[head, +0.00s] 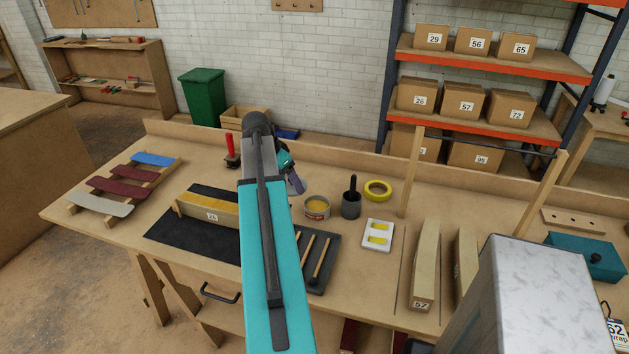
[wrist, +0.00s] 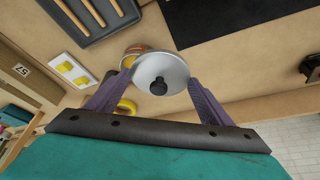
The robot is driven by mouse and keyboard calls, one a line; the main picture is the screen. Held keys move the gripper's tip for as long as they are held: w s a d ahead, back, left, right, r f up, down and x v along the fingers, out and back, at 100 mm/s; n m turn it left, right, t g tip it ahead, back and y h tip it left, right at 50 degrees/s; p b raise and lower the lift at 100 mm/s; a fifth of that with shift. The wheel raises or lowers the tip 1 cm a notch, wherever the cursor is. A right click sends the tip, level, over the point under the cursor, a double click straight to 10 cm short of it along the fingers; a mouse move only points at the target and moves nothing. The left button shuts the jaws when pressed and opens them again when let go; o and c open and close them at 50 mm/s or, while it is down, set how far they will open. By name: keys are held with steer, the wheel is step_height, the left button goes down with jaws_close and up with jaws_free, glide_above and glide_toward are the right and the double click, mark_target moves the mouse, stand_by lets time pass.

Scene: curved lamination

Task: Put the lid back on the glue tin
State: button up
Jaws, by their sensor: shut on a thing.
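The glue tin (head: 317,207) stands open on the bench, with yellow glue showing inside. The pale round lid (wrist: 165,66) has a black knob (wrist: 158,87) that faces the wrist camera. My gripper (wrist: 160,80) is shut on the lid, with one purple finger at each side of its rim.
A dark pot with a brush (head: 351,198) stands just right of the tin. Yellow tape (head: 378,190) and a white tray with yellow pieces (head: 378,235) lie farther right. A dark tray with sticks (head: 320,262) lies in front, and a black mat (head: 185,240) is left.

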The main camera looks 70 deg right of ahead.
steer(key=s+d+f+m, duration=0.1)
steer(key=s+d+m, duration=0.1)
steer(key=s, duration=0.5)
steer(key=shift+s+d+m+g+y, duration=0.3)
steer(key=shift+s+d+g, duration=0.1)
steer(key=shift+d, duration=0.3)
steer(key=shift+w+f, duration=0.1)
steer(key=shift+f+b, duration=1.7)
steer(key=shift+f, duration=1.35)
steer(key=shift+w+r, duration=0.1)
steer(key=shift+w, duration=0.05)
steer(key=shift+f, duration=0.2)
stand_by(0.4)
steer(key=o, duration=1.3)
